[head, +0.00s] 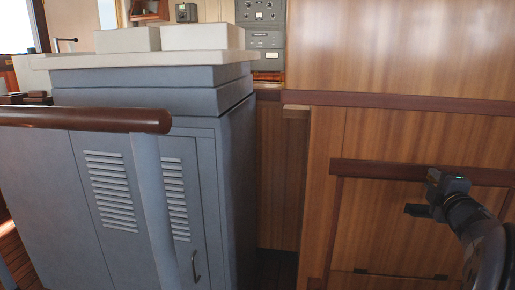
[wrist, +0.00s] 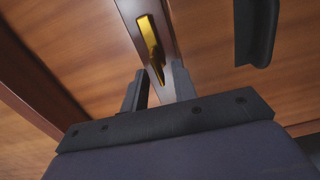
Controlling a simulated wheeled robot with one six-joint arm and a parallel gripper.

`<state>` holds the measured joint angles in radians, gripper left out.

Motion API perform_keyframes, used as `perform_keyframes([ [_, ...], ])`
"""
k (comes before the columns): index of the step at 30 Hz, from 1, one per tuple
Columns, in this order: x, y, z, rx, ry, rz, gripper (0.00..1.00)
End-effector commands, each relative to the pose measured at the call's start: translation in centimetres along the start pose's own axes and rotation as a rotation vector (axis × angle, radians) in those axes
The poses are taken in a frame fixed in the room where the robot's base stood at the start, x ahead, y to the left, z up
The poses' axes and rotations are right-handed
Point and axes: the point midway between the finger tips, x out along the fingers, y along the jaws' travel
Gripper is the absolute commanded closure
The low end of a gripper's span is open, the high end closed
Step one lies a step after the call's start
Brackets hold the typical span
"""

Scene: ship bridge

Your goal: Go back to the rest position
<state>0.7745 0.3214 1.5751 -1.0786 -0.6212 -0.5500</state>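My gripper (head: 424,203) is at the right of the head view, in front of a wooden panel front with a dark brown rail (head: 375,170). My dark arm curves up to it from the lower right. In the wrist view the two fingers of my gripper (wrist: 157,85) stand apart with a gap between them, and I see nothing held. A brass piece (wrist: 151,42), like a latch or handle, sits on a dark strip just beyond the fingertips. Its lower tip shows near the right finger; I cannot tell whether they touch.
A grey cabinet (head: 226,190) with vents and pale boxes (head: 209,37) on top stands left of centre. A brown handrail (head: 85,119) crosses in front of it. A black bar-like part (wrist: 256,30) shows at the wrist view's upper right. Wood wall (head: 400,50) fills the right background.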

Motion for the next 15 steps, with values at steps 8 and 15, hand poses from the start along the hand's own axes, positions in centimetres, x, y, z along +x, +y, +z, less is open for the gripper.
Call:
perform_keyframes([
  [8,-0.1,-0.1,0.0,-0.008,0.000,0.000,0.73],
  [15,-2.5,0.1,0.1,-0.048,-0.003,-0.001,0.73],
])
